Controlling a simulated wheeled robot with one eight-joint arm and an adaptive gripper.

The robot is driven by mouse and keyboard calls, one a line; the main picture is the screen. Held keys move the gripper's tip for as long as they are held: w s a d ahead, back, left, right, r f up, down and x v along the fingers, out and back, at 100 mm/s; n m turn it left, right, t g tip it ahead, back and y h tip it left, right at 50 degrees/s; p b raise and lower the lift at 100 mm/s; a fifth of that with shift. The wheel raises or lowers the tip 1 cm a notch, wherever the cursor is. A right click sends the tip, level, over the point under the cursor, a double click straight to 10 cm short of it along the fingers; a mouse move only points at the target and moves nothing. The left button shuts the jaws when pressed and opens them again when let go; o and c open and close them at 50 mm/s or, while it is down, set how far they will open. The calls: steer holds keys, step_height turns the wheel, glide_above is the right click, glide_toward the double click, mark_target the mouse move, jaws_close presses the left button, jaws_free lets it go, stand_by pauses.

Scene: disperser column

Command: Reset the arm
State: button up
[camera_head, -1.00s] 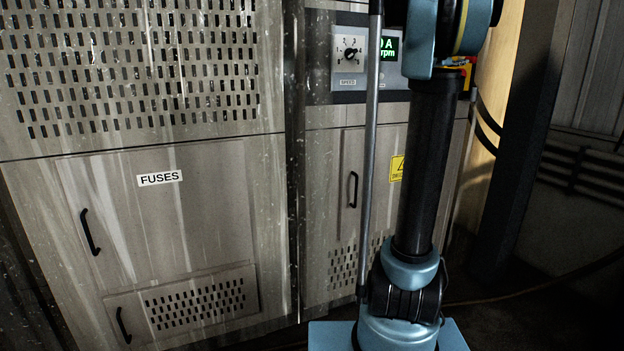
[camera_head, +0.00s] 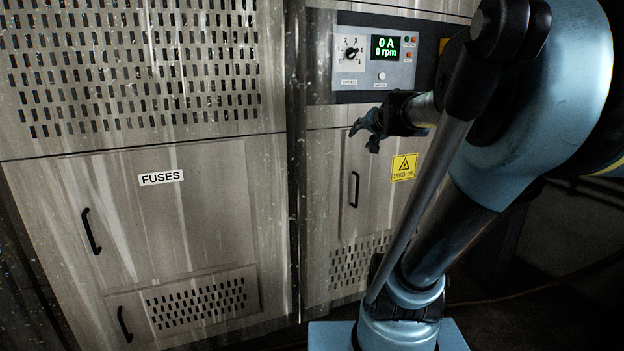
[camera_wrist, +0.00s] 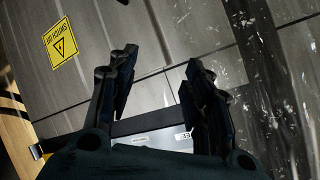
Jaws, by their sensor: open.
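My gripper (camera_head: 364,132) is at the end of my blue and black arm, in front of the right cabinet, just below the control panel (camera_head: 345,83). In the wrist view my gripper (camera_wrist: 155,85) shows two dark fingers held apart with nothing between them. The panel has a speed knob (camera_head: 351,52) and a green display (camera_head: 385,48) that reads 0 A and 0 rpm. In the wrist view the panel is mostly hidden behind the fingers and palm.
The left cabinet has a FUSES door (camera_head: 190,215) with a black handle (camera_head: 90,231). The right cabinet has a narrow door with a black handle (camera_head: 354,189) and a yellow warning sign (camera_head: 403,167). A dark cable (camera_head: 545,292) lies on the floor at right.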

steer(key=s+d+f+n+g+h, duration=0.1)
steer(key=s+f+g, duration=0.4)
steer(key=s+f, duration=0.8)
steer(key=s+d+f+n+g+h, duration=0.1)
steer(key=s+f+n+g, duration=0.2)
steer(key=s+f, duration=1)
steer(key=s+g, duration=0.1)
steer(key=s, duration=0.1)
steer(key=shift+s+f+n+g+h, duration=0.35)
steer(key=shift+n+g+h, duration=0.05)
steer(key=shift+w+f, duration=0.2)
steer(key=shift+w, duration=0.3)
steer(key=shift+c, duration=1.4)
